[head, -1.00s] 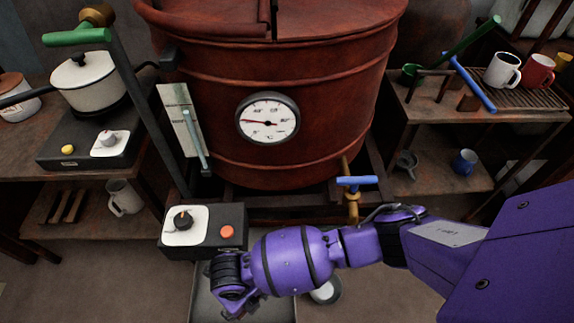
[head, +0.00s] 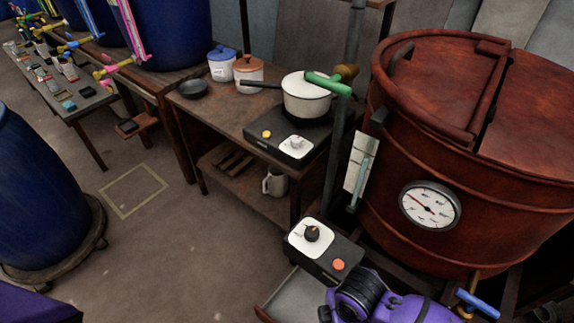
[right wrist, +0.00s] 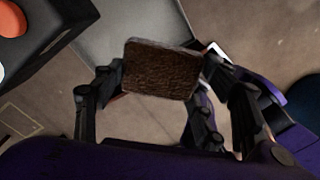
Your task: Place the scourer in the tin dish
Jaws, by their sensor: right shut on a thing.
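The scourer (right wrist: 162,68) is a brown, rough rectangular pad with a paler edge, seen in the right wrist view. My right gripper (right wrist: 160,78) is shut on it, one finger at each side. In the head view my right arm shows at the bottom right, and the scourer is out of the picture. A shallow dark grey round dish (head: 194,89), which looks like the tin dish, stands on the wooden bench, left of the lidded jars. It looks empty. It is well away from my right gripper. My left gripper is not in view.
The control box (head: 322,252) and red vat (head: 490,150) stand close to my right arm. On the bench (head: 228,112) are a blue-lidded jar (head: 222,65), an orange-lidded jar (head: 248,75) and a white pot (head: 306,97) on a hotplate.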

